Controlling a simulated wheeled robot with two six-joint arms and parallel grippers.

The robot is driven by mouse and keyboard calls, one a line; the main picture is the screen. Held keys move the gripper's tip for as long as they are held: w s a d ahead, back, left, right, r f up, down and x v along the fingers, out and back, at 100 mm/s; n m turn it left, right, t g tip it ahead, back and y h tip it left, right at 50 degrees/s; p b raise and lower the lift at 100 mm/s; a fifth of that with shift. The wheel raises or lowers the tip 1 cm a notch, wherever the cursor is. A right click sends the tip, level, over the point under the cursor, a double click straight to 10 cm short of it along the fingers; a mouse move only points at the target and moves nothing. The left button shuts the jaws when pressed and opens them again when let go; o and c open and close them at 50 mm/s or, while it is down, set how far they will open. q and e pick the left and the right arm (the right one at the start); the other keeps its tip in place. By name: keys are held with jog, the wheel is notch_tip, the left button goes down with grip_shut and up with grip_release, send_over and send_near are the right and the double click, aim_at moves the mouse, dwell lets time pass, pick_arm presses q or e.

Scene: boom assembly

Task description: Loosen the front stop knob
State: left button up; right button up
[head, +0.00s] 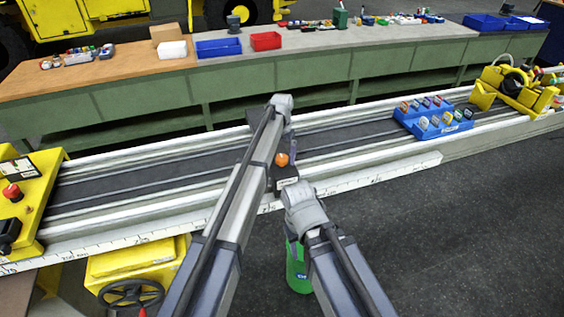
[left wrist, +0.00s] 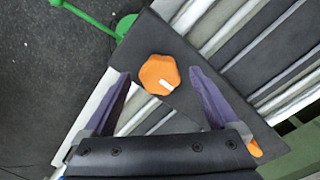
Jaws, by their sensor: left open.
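The front stop knob (head: 282,160) is a lobed orange knob on a dark block (head: 287,175) at the near edge of the long rail bench. In the left wrist view the orange knob (left wrist: 160,74) shows from above, with a white mark on its face, on a dark plate (left wrist: 190,88). My left gripper (left wrist: 160,73) is open, with one purple finger on either side of the knob in the picture. Contact cannot be told. In the head view my left arm hides part of the bench, and the left fingers are not clear. My right gripper does not show.
A blue tray (head: 440,131) with several coloured pieces sits on the rail bench at right. A yellow unit with a red button (head: 13,192) stands at the left end. A green object (head: 297,275) stands on the floor in front. Another orange part (left wrist: 254,148) shows beside my gripper.

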pick_arm(q)
jog(key=shift+f, duration=0.1)
jog(key=shift+c, duration=0.4)
jog(key=c, duration=1.3)
